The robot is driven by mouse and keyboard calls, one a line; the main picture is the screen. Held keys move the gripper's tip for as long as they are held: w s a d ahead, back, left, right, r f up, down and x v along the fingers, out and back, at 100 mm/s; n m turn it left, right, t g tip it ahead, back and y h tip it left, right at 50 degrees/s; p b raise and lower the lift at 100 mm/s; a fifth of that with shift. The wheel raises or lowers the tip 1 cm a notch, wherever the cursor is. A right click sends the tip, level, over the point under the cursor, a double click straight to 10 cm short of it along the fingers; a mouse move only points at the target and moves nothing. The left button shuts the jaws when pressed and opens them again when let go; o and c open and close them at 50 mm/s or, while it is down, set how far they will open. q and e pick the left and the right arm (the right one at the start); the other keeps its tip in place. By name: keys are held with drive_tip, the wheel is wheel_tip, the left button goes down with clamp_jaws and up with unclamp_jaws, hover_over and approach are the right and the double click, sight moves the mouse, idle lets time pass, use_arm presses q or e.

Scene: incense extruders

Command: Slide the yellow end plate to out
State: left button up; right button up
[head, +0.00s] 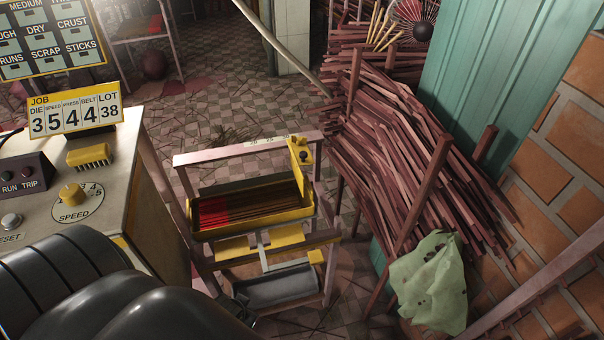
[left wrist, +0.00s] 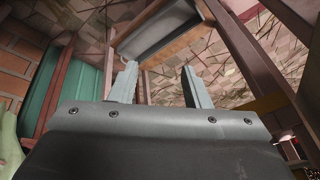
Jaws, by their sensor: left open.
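The yellow end plate (head: 300,166) stands upright at the right end of a yellow-edged trough on a pink-framed rack. A yellow block with dark knobs (head: 299,148) sits at its top, by the pale rail. The trough (head: 250,217) holds thin red and brown sticks. My left gripper (left wrist: 160,82) is open and empty in the left wrist view, its two pale fingers apart below the rack's lower grey tray. In the head view its tip (head: 240,306) shows partly, low and left of the end plate, mostly behind my dark arm. My right gripper is not seen.
The grey lower tray (head: 280,287) sits under the trough; it also shows in the left wrist view (left wrist: 160,32). A control bench (head: 125,205) with a speed dial stands at left. Stacked sticks (head: 390,150) and a green bag (head: 430,285) crowd the right. Tiled floor behind is mostly open.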

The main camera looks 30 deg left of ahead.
sight(301, 156)
use_arm(q)
drive_tip(key=w+a+r+t+b, duration=0.1)
drive_tip(key=w+r+t+b, duration=0.1)
drive_tip(key=w+r+t, duration=0.6)
drive_tip(key=w+r+t+h+b, duration=0.1)
drive_tip(key=w+r, duration=0.3)
drive_tip(key=r, duration=0.8)
drive_tip(key=w+a+r+t+b, duration=0.1)
drive_tip(key=w+r+t+b, duration=0.1)
drive_tip(key=w+r+t, duration=0.6)
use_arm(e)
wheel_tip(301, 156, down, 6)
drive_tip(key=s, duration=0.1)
use_arm(q)
drive_tip(key=w+g+p, duration=0.1)
drive_tip(key=w, duration=0.3)
drive_tip(key=w+r+g+p, duration=0.1)
drive_tip(key=w+p, duration=0.1)
drive_tip(key=w, duration=0.2)
drive_tip(key=w+a+p, duration=0.1)
drive_tip(key=w, duration=0.3)
drive_tip(key=shift+w+a+r+g+p, duration=0.1)
drive_tip(key=shift+w+r+g+p, duration=0.2)
drive_tip(key=shift+w+r+g, duration=0.1)
drive_tip(key=shift+w+a+f, duration=0.1)
drive_tip(key=shift+w, duration=0.7)
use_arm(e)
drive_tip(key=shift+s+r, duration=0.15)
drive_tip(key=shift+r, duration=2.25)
